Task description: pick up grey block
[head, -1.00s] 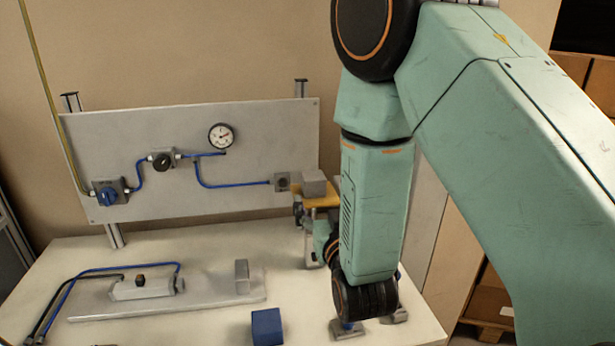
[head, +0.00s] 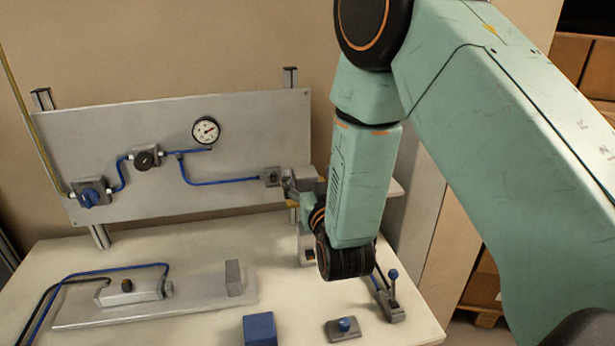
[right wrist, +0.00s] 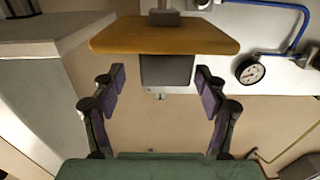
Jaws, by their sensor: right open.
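The grey block (right wrist: 167,70) stands on a small orange-brown wooden shelf (right wrist: 165,38), which appears upside down in the right wrist view. My right gripper (right wrist: 160,78) is open there, with one purple-padded finger on each side of the block and a visible gap to both. In the head view my right gripper (head: 299,186) is at the shelf by the right end of the grey panel, small and partly hidden by my own wrist. The block is partly covered there. My left gripper is not in view.
The grey panel (head: 110,150) with gauge (head: 205,130), valves and blue tubing stands behind the shelf. On the white table (head: 200,325) are a plate fixture (head: 190,300), a blue block (head: 260,329), a blue-button box (head: 343,328) and a lever (head: 391,290).

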